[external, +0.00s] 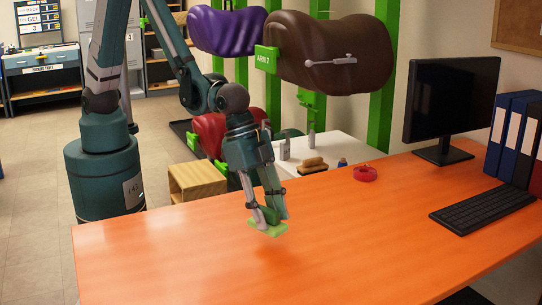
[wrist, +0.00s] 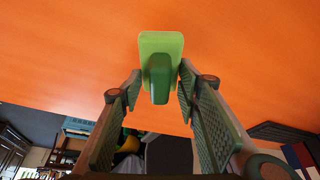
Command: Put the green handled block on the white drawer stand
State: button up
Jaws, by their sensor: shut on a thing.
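The green handled block has a light green base (external: 268,229) and a darker green handle, which shows clearly in the wrist view (wrist: 159,80). My gripper (external: 270,214) points down over the orange desk and is shut on the handle. The base hangs below the fingertips, close above the desk top, with a faint shadow under it; the exact gap is hard to tell. A white top (external: 350,149) behind the desk's far edge appears to be the white drawer stand; its front and any drawers are hidden by the desk.
A wooden brush (external: 312,166) and small items are on the white top. A red tape roll (external: 365,174) lies near the desk's far edge. A keyboard (external: 484,207), monitor (external: 447,103) and binders (external: 513,132) stand right. An open wooden box (external: 197,181) is left. The desk's front is clear.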

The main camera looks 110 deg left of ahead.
aim_at(269, 230)
jog(key=shift+f, duration=0.35)
jog(key=shift+f+b, duration=0.5)
jog(key=shift+f, duration=1.4)
jog(key=shift+f, duration=0.15)
jog(key=o, duration=1)
jog(key=shift+r, duration=0.2)
jog(key=p+v, duration=0.2)
jog(key=v, duration=0.9)
jog(key=shift+r, duration=0.15)
jog(key=shift+s+r+p, duration=0.2)
jog(key=shift+r+p, duration=0.1)
